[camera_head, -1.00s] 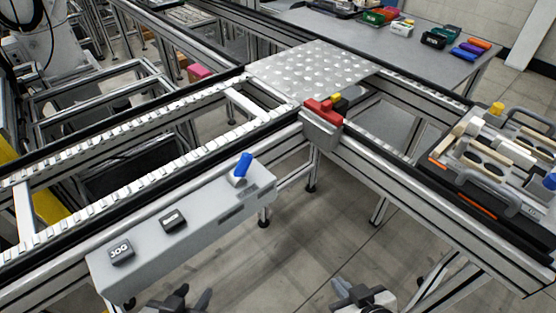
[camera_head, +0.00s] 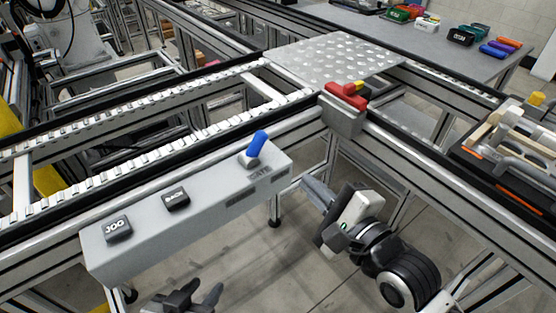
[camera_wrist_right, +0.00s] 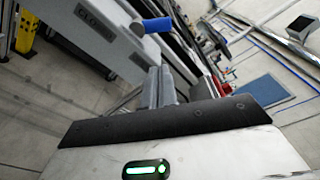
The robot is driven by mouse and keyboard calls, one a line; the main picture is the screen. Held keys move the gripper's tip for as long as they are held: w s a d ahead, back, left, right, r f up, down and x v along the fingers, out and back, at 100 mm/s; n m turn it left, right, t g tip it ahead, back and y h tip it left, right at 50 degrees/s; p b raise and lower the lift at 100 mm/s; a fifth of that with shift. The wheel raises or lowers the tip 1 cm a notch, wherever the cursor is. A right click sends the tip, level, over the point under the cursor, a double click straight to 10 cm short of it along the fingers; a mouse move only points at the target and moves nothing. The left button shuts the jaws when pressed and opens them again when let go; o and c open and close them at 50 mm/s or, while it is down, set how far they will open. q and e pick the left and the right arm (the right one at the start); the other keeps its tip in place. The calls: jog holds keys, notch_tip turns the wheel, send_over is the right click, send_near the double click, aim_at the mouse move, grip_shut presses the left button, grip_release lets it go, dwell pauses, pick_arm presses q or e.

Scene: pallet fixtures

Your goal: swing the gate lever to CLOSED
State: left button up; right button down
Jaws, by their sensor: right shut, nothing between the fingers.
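The gate lever (camera_head: 257,145) has a blue handle and stands tilted on the right end of a grey control box (camera_head: 150,235). In the right wrist view the blue handle (camera_wrist_right: 157,25) shows just above my fingers, and a plate reading CLOSED (camera_wrist_right: 95,22) is on the box to its left. My right gripper (camera_head: 308,184) is shut and empty, to the right of and below the lever, apart from it. It also shows in the right wrist view (camera_wrist_right: 160,75). My left gripper (camera_head: 208,288) is open and empty at the bottom edge, in front of the box.
A JOG button (camera_head: 117,228) and another dark button (camera_head: 176,199) sit on the box. A red and yellow piece (camera_head: 346,95) sits on a bracket at the conveyor corner. A studded plate (camera_head: 335,62) lies behind it. A loaded tray (camera_head: 500,190) is at right.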

aim_at(279, 162)
jog(key=shift+a+r+m, duration=0.2)
jog(key=shift+r+m, duration=0.2)
jog(key=shift+m, duration=0.1)
jog(key=x, duration=1)
